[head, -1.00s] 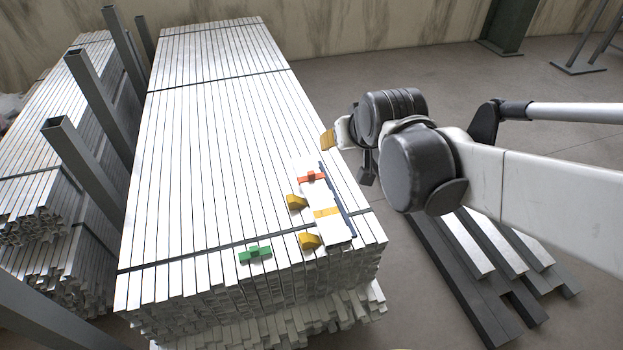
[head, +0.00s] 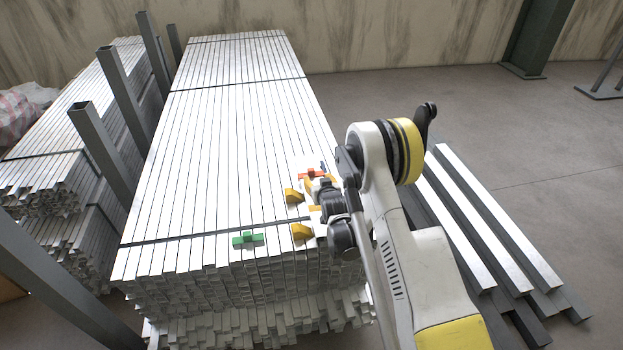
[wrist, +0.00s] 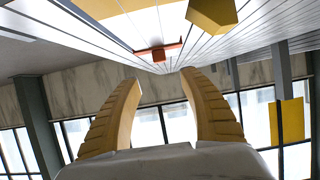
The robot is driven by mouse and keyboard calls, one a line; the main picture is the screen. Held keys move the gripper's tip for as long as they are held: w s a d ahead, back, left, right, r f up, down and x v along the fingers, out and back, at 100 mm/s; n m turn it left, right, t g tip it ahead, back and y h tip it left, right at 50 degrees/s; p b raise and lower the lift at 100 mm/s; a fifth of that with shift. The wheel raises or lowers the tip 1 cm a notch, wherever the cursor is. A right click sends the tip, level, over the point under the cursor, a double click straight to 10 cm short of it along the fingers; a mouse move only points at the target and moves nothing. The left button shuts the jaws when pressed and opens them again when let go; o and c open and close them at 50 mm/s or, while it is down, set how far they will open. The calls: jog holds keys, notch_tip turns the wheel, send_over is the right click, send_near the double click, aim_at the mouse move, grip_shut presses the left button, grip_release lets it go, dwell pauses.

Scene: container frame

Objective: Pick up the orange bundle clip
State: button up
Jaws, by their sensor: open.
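The orange bundle clip (head: 312,173) is a small red-orange cross-shaped piece near the right edge of the metal bar stack, partly hidden by my gripper in the head view. In the wrist view the orange clip (wrist: 157,52) shows beyond the fingertips, roughly centred between them. My gripper (wrist: 160,77) has two yellow ribbed fingers, spread apart with nothing between them. In the head view my gripper (head: 313,186) is just on the near side of the clip; exact contact cannot be told.
A green clip (head: 247,239) lies on the stack to the left. Yellow blocks (head: 293,196) and (head: 301,232) stand close to my gripper's left. Upright posts (head: 98,150) line the stack's left side. Several beams (head: 490,235) lie on the floor at right.

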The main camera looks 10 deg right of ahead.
aim_at(312, 171)
jog(key=shift+f, duration=0.6)
jog(key=p+x, duration=0.3)
jog(key=x, duration=0.1)
jog(key=shift+w+f, duration=0.15)
jog(key=shift+f, duration=0.1)
jog(key=b+x, duration=0.1)
jog(key=x, duration=0.1)
jog(key=b+x, duration=0.1)
jog(key=x, duration=0.1)
jog(key=r+b+x, duration=0.1)
jog(key=x, duration=0.1)
jog(key=shift+w+f, duration=0.1)
jog(key=shift+w, duration=0.15)
grip_shut()
